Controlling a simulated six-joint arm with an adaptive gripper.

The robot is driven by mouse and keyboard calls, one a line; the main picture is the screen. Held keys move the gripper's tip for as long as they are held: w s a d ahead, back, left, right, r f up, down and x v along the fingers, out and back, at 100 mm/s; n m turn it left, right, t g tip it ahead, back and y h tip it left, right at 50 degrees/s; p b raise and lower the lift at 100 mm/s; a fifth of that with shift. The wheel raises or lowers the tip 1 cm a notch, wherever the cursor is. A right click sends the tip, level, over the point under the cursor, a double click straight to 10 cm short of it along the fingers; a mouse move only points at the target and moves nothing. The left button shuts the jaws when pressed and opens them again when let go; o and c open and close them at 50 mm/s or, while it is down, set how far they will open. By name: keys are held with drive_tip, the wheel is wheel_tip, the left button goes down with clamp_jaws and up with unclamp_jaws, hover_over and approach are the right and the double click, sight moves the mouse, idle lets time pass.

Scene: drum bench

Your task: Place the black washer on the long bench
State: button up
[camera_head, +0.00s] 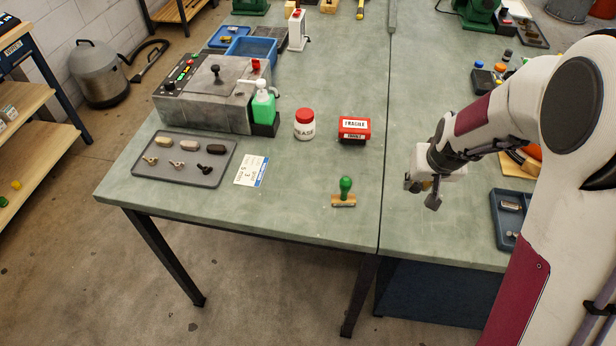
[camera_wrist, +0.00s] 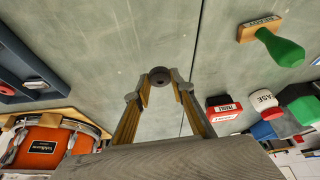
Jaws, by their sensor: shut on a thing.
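My gripper (camera_head: 424,195) is over the green bench top on the right side of the seam, near its front part. In the wrist view my gripper (camera_wrist: 162,84) is shut on the black washer (camera_wrist: 159,74), a small dark ring held between the fingertips. The washer cannot be made out clearly in the head view. The green bench surface (camera_head: 330,235) spreads out under and left of the gripper, with a dark seam running front to back. The exact gap between washer and bench is hard to tell.
A blue-grey tray (camera_head: 506,240) lies right of the gripper. An orange drum (camera_wrist: 42,146) shows in the wrist view. Bench around the gripper is clear.

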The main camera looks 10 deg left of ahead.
drive_tip(key=shift+w+a+f+n+y, duration=0.25)
drive_tip(key=shift+a+f+n, duration=0.15)
drive_tip(key=shift+n, duration=0.3)
drive_tip(key=shift+w+a+f+n+y, duration=0.1)
drive_tip(key=shift+a+f+n+y, duration=0.25)
drive_tip(key=shift+n, duration=0.35)
drive_tip(key=n, duration=0.1)
drive_tip(key=a+n, duration=0.1)
drive_tip(key=w+a+f+n+g+y, duration=0.1)
drive_tip(key=n, duration=0.1)
drive_tip(key=shift+a, duration=0.2)
drive_tip(key=a+n, duration=0.1)
drive_tip(key=n+g+y, duration=0.1)
drive_tip(key=n, duration=0.1)
drive_tip(key=shift+w+a+r, duration=0.2)
drive_tip(key=shift+w+a, duration=0.15)
drive_tip(key=shift+w, duration=0.05)
drive_tip(key=n, duration=0.1)
drive_tip(key=a+n, duration=0.1)
drive_tip(key=shift+w+a+r+n+g, duration=0.1)
drive_tip(key=shift+w+r+n+g, duration=0.1)
drive_tip(key=shift+r+n+g, duration=0.15)
drive_tip(key=shift+a+r+n+g+y, duration=0.3)
drive_tip(key=shift+a+n+g+y, duration=0.15)
drive_tip(key=shift+n, duration=0.6)
drive_tip(key=shift+s+n+g, duration=0.15)
drive_tip(key=shift+n+g, duration=0.25)
drive_tip(key=shift+n, duration=0.5)
drive_tip(key=shift+a, duration=0.1)
